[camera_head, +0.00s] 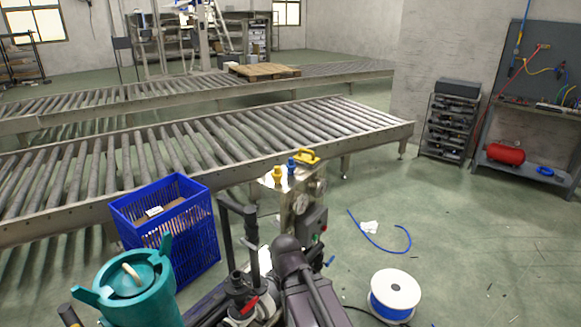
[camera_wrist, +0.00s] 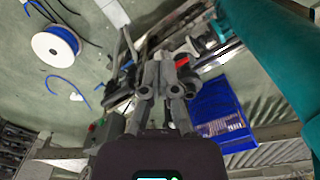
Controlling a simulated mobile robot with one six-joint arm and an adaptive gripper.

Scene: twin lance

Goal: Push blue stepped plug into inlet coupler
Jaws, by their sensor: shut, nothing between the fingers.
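The blue stepped plug (camera_head: 291,166) stands upright on top of a metal stand (camera_head: 283,183) in the head view, between a yellow plug (camera_head: 277,175) and a yellow handled piece (camera_head: 306,156). Round metal fittings (camera_head: 301,203) show on the stand's side; I cannot tell which one is the inlet coupler. My gripper (camera_wrist: 159,73) is shut and empty in the wrist view, its fingertips together. It hangs above dark pipework with a red handle, apart from the plug. The plug is not visible in the wrist view.
A blue crate (camera_head: 167,226) stands left of the stand, with a teal canister (camera_head: 139,288) in front. A white spool (camera_head: 395,294) and blue hose (camera_head: 380,241) lie on the floor at right. A roller conveyor (camera_head: 190,157) runs behind. The right floor is mostly clear.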

